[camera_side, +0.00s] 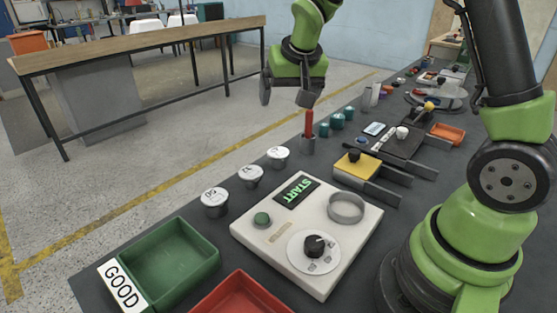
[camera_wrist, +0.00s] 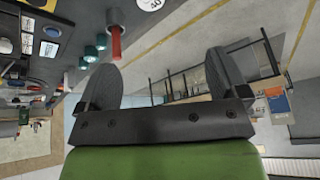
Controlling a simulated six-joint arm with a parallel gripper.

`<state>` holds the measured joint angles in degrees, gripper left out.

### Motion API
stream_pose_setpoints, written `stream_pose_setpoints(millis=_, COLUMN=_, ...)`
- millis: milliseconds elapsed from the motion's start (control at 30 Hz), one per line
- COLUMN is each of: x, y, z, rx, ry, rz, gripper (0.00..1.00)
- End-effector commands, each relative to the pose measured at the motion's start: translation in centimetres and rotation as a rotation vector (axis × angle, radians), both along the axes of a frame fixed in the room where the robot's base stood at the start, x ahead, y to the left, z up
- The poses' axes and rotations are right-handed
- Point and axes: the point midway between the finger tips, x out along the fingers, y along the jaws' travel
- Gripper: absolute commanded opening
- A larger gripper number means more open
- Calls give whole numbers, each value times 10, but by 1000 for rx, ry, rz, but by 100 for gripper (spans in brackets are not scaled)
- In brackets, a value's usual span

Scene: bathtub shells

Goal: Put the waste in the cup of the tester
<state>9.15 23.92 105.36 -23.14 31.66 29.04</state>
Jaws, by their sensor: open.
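The white tester (camera_side: 255,235) stands on the dark bench with a START display, a green button and a dial. Its cup (camera_side: 346,207), a short grey ring, sits at its right rear corner and looks empty. I cannot tell which object is the waste. My gripper (camera_side: 288,90) is open and empty, above and behind the tester, near a red stick (camera_side: 309,122) that stands upright in a grey holder (camera_side: 308,146). In the wrist view, my gripper's dark fingers (camera_wrist: 165,75) are spread apart, with the red stick (camera_wrist: 116,42) beyond the left finger.
A green tray (camera_side: 212,245) marked GOOD and a red tray (camera_side: 240,300) lie at the front. Several white-topped cylinders (camera_side: 250,176) stand left of the tester. Teal pieces (camera_side: 337,121), a yellow-topped device (camera_side: 355,165) and an orange tray (camera_side: 448,133) lie farther back.

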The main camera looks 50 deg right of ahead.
Motion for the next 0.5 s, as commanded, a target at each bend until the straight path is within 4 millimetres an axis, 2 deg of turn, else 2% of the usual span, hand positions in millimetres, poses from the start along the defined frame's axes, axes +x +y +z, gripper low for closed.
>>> stream_pose_setpoints(millis=33, x=11, y=-8, z=-22, rx=-7, ry=25, rz=-12, gripper=92)
stream_pose_setpoints(millis=200, x=33, y=-28, z=-74, rx=-25, ry=57, rz=-34, gripper=92)
stream_pose_setpoints(millis=500, x=45, y=-39, z=-117, rx=-30, ry=73, rz=-44, gripper=92)
